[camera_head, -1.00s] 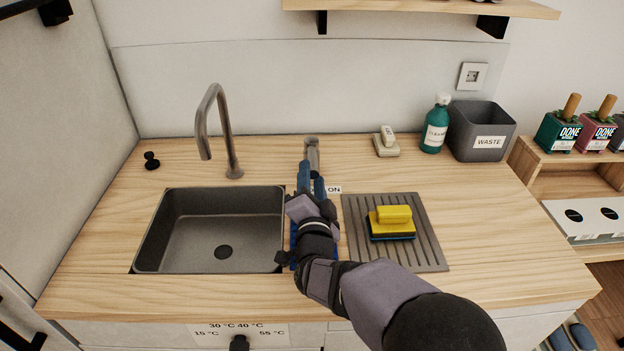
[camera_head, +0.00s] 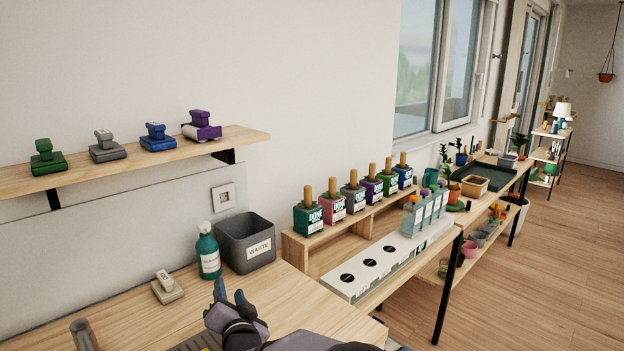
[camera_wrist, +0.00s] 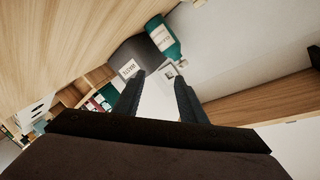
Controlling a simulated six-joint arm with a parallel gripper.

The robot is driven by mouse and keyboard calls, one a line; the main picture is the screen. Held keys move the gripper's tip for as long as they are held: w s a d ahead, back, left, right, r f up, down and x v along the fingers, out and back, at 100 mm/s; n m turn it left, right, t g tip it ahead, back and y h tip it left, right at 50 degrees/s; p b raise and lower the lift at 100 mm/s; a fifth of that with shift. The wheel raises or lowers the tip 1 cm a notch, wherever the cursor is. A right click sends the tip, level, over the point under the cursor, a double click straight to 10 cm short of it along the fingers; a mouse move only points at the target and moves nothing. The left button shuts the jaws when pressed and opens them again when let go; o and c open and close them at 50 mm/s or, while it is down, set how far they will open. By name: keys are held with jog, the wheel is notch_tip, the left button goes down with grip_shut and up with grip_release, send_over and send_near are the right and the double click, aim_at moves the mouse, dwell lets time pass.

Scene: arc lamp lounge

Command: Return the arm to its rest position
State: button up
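My gripper (camera_head: 231,291) shows at the bottom of the head view, above the wooden counter (camera_head: 140,305), with its blue fingers pointing up. In the wrist view my gripper (camera_wrist: 158,88) has its two dark fingers apart with nothing between them. The grey waste bin (camera_wrist: 140,55) and the green bottle (camera_wrist: 162,37) lie beyond the fingertips there. In the head view the green bottle (camera_head: 208,252) and the waste bin (camera_head: 245,243) stand behind my gripper, apart from it. Most of my arm is out of frame.
A small whitish block (camera_head: 166,288) sits on the counter left of my gripper. A wall shelf (camera_head: 230,142) holds several coloured stamps. To the right, a low wooden shelf (camera_head: 390,285) carries several labelled pots and a white holed rack (camera_head: 385,262). The floor (camera_head: 560,270) beyond is clear.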

jog(key=w+d+f+g+h+p, duration=0.1)
jog(key=w+d+h+p, duration=0.15)
jog(key=d, duration=0.95)
jog(key=w+d+f+g+h+p, duration=0.1)
jog(key=d+h+p, duration=0.15)
jog(key=d, duration=0.95)
jog(key=s+d+f+g+h+p, duration=0.1)
jog(key=s+d+f+h, duration=0.15)
jog(key=d, duration=0.65)
jog(key=s+d+f+g+h+p, duration=0.1)
jog(key=s+d, duration=0.2)
jog(key=d, duration=0.5)
jog(key=s+a+f+n+g+y+b, duration=0.15)
jog(key=s+f+g+b, duration=0.3)
jog(key=s, duration=0.65)
jog(key=s+a+f+n+g+b, duration=0.25)
jog(key=s+f+b, duration=0.3)
jog(key=s, duration=0.45)
jog(key=s+a+f+n+g+y+b, duration=0.15)
jog(key=s+f+g+b, duration=0.3)
jog(key=s, duration=0.65)
notch_tip(320, 180, up, 13)
jog(key=w+p, duration=0.1)
jog(key=p, duration=1.3)
jog(key=shift+f+m+h, duration=0.15)
jog(key=shift+m+h, duration=0.2)
jog(key=shift+m, duration=0.1)
